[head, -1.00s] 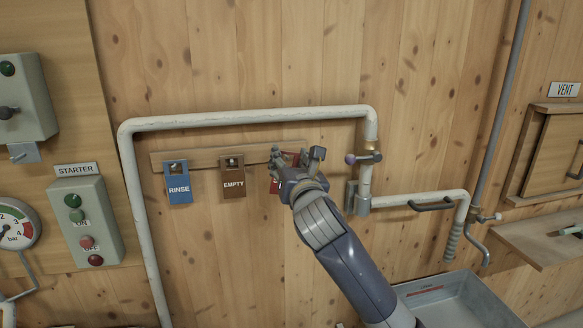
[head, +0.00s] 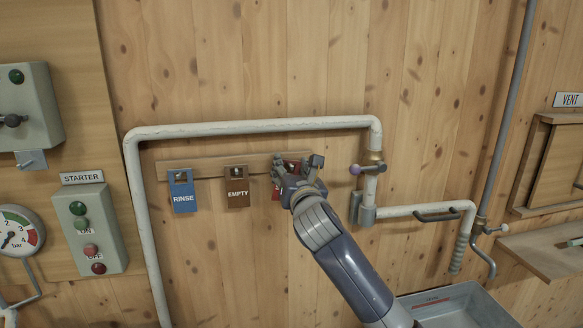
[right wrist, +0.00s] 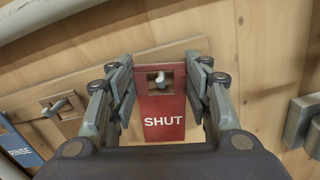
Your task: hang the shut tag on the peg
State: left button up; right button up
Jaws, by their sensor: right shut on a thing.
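The red SHUT tag (right wrist: 163,108) is upright between the two fingers of my right gripper (right wrist: 163,88) in the right wrist view. The fingers are shut on its left and right edges. A metal peg (right wrist: 160,78) shows in the opening near the tag's top; I cannot tell whether it bears the tag. In the head view my right gripper (head: 300,172) is at the right end of the wooden peg board (head: 215,168) and hides most of the red tag. My left gripper is not in view.
The blue RINSE tag (head: 183,192) and brown EMPTY tag (head: 237,188) hang to the left on the board. A white pipe (head: 250,127) runs above and down both sides, with a valve (head: 368,168) close right of my gripper. A grey basin (head: 455,306) is lower right.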

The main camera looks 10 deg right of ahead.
dwell(0.4)
jog(key=o, duration=1.1)
